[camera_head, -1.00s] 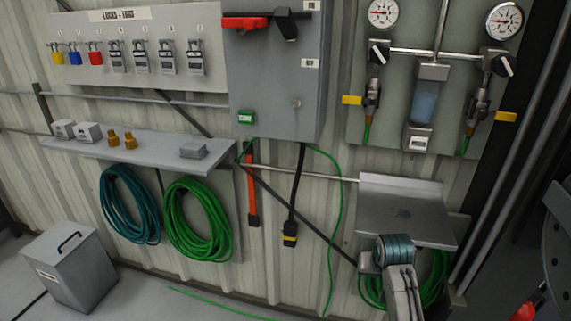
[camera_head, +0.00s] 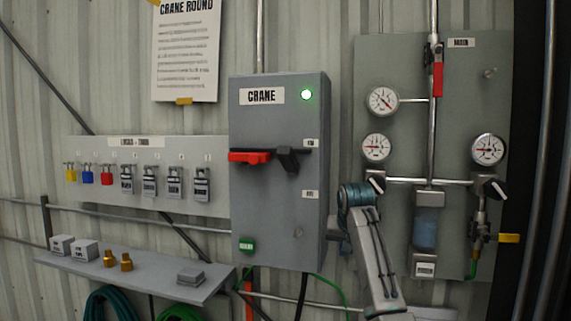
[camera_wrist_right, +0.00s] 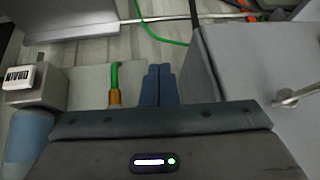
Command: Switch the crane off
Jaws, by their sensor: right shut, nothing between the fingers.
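The grey crane switch box (camera_head: 262,120) is on the wall at the middle of the head view. It has a CRANE label and a lit green lamp (camera_head: 306,95). Its red handle (camera_head: 249,157) lies level, pointing left, and joins a dark pivot block (camera_head: 291,160). My right arm stands upright just right of the box. My right gripper is shut and empty in the wrist view (camera_wrist_right: 160,82), with the box side (camera_wrist_right: 235,65) to its right; in the head view its fingertips are hard to make out. My left gripper is in neither current view.
Left of the box is a padlock board (camera_head: 90,205) with several locks. Below it is a shelf (camera_head: 145,272) with small parts. To the right is a gauge panel (camera_head: 460,75) with pipes, valves and a filter bowl (camera_head: 425,235), close beside my right arm.

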